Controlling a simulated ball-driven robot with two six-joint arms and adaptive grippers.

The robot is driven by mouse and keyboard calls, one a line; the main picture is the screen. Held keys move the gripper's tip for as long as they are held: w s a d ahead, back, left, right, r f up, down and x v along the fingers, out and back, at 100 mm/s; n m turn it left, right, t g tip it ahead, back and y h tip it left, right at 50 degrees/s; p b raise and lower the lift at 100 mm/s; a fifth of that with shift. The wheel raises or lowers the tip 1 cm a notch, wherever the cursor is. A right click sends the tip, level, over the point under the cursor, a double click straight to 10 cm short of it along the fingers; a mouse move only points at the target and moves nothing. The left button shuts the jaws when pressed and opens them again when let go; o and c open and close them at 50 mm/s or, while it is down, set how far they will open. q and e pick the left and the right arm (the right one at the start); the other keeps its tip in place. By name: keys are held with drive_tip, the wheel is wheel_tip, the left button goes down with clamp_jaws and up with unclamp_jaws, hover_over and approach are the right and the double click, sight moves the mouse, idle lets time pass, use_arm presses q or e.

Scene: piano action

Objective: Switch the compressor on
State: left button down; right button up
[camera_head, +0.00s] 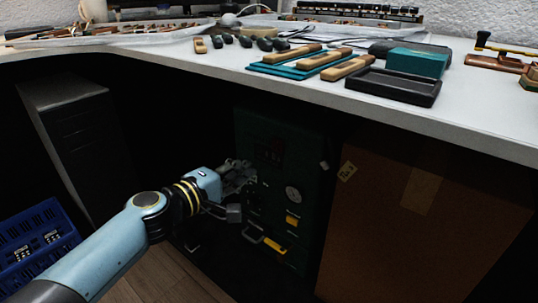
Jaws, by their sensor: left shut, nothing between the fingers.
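The compressor (312,155) is a dark green cabinet under the worktop. Its front carries a round gauge (293,194), a yellow part (292,221) below it, and a yellow handle (274,245) lower down. My left gripper (238,192) is shut and empty in front of the cabinet's left part, left of the gauge. It hides part of the front, and I cannot tell whether it touches anything there. I cannot make out a switch in the dark. My right gripper is not in view.
The white worktop (470,118) overhangs the cabinet and carries tools, a black tray (394,86) and a teal block (417,62). A brown cardboard box (425,215) stands right of the compressor. A grey drawer unit (68,115) and a blue crate (38,240) are at left.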

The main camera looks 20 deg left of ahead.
sight(278, 151)
use_arm(q)
drive_tip(key=b+x, duration=0.1)
drive_tip(key=x, duration=0.7)
drive_tip(key=shift+f, duration=0.1)
drive_tip(key=shift+w+d, duration=0.25)
drive_tip(key=shift+w, duration=0.35)
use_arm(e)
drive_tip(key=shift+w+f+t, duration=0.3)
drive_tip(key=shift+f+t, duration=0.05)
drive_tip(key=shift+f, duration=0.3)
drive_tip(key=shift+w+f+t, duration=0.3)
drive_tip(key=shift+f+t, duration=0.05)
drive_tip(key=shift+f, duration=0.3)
use_arm(q)
drive_tip(key=shift+w+f+b, duration=0.15)
drive_tip(key=shift+b, duration=0.2)
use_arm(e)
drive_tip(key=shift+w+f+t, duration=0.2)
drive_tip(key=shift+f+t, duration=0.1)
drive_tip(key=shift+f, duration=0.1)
